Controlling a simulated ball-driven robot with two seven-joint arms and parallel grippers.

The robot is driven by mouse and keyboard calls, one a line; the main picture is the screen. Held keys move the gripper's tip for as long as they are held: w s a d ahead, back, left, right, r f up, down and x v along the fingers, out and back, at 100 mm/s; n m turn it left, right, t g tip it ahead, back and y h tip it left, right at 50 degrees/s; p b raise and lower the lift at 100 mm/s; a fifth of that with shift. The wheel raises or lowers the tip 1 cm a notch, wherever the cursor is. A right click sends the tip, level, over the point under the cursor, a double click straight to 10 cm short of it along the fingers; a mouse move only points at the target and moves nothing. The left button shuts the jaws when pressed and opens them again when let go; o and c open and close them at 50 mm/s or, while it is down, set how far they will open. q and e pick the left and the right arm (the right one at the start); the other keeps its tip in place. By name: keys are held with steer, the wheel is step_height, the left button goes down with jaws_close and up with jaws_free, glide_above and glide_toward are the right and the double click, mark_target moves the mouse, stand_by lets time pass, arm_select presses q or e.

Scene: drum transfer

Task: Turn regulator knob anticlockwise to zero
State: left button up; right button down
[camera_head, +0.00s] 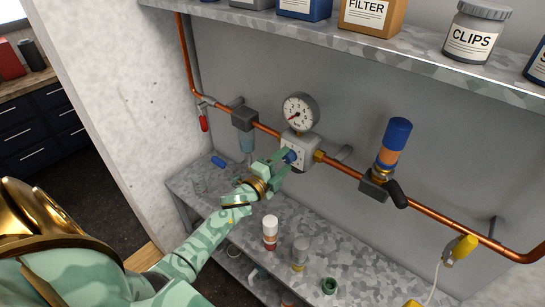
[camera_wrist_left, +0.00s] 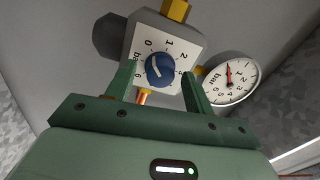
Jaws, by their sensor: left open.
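The regulator is a pale grey box (camera_head: 301,151) on a copper pipe. Its blue knob (camera_head: 290,156) shows in the middle of a white numbered dial in the left wrist view (camera_wrist_left: 160,71). A pale mark on the knob lies on its left half, towards the "bar" side; its exact reading is unclear. My left gripper (camera_head: 285,160) is at the knob, open, with one green finger on each side of it in the left wrist view (camera_wrist_left: 157,80). I cannot tell if the fingers touch it. A round gauge (camera_head: 299,110) sits above the regulator. My right gripper is out of view.
A shelf (camera_head: 420,55) with containers runs above the pipe. A filter bowl (camera_head: 246,135) hangs left of the regulator, and a blue-and-orange cylinder (camera_head: 394,143) stands to the right. A patterned bench (camera_head: 370,255) below holds bottles and small parts.

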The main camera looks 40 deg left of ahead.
arm_select(q)
steer(key=s+a+b, duration=0.1)
steer(key=s, duration=1.5)
steer(key=shift+a+f, duration=0.15)
steer(key=shift+f, duration=0.15)
steer(key=s+f+n+g+y+b, duration=0.1)
steer(key=s+f+n+g, duration=0.25)
steer(key=f, duration=0.75)
steer(key=s+f+n+g+y+b, duration=0.1)
steer(key=s+f+n+g+b, duration=0.25)
steer(key=f, duration=0.65)
steer(key=s+f+n+g+y, duration=0.15)
steer(key=s+f+n, duration=0.3)
steer(key=f, duration=0.65)
steer(key=s+d+f+g+b, duration=0.3)
steer(key=s+f, duration=0.5)
steer(key=s+d+f+n+g+h+b, duration=0.1)
steer(key=s+d+f+g+b, duration=0.2)
steer(key=s+f, duration=0.5)
steer(key=s+d+f+n+g+h+b, duration=0.1)
steer(key=s+d+f+g+b, duration=0.2)
steer(key=s+f, duration=0.6)
steer(key=shift+d+f+b, duration=0.25)
steer(key=shift+d+b, duration=0.1)
steer(key=shift+b, duration=0.5)
